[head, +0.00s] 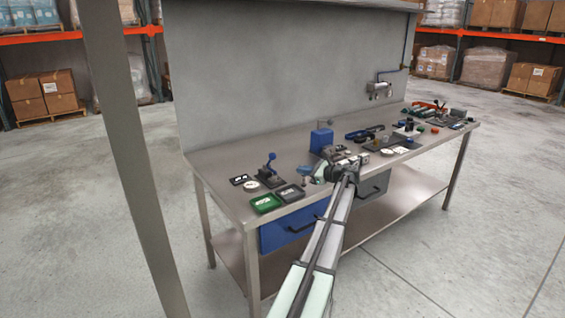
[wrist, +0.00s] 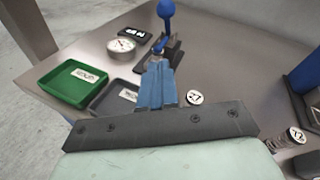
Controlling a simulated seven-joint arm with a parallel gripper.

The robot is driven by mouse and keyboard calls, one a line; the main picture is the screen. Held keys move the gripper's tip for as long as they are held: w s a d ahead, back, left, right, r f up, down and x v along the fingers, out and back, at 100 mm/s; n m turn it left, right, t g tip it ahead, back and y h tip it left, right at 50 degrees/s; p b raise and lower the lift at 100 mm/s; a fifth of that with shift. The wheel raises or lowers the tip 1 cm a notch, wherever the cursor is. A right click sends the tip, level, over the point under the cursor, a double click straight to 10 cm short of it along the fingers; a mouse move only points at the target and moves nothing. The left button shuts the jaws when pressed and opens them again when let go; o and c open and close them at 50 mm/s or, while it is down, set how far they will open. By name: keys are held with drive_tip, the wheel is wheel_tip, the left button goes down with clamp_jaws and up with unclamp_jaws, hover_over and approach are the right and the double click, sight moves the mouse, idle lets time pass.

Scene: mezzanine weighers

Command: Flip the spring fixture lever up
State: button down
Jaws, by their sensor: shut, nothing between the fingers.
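The spring fixture (head: 270,180) stands on the left part of the steel bench, a dark base with a blue lever (head: 271,158) that ends in a ball knob. The lever stands raised off the base, leaning slightly right in the head view. In the wrist view the blue ball (wrist: 166,9) is at the top, and the fixture's dark base (wrist: 174,55) is partly hidden behind my fingers. My gripper (head: 304,170) is to the right of the fixture in the head view. Its blue fingers (wrist: 157,82) are shut and empty, pointing toward the fixture, apart from the lever as far as I can see.
A green tray (wrist: 72,84) and a dark grey tray (wrist: 112,98) lie at the bench's front left. A round dial gauge (wrist: 120,45) and a small display (wrist: 132,33) are near the fixture. A blue box-shaped device (head: 321,138) stands behind my gripper. A round tag (wrist: 194,97) lies beside my fingers.

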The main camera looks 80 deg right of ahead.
drive_tip(key=s, duration=0.2)
drive_tip(key=shift+s+r+m, duration=0.25)
drive_tip(key=shift+s+m, duration=0.05)
drive_tip(key=x, duration=0.9)
drive_tip(key=shift+w+d, duration=0.15)
drive_tip(key=shift+d, duration=0.1)
drive_tip(key=w, duration=0.1)
drive_tip(key=w+r, duration=0.2)
drive_tip(key=w, duration=0.1)
drive_tip(key=shift+d, duration=0.4)
drive_tip(key=shift+r, duration=0.1)
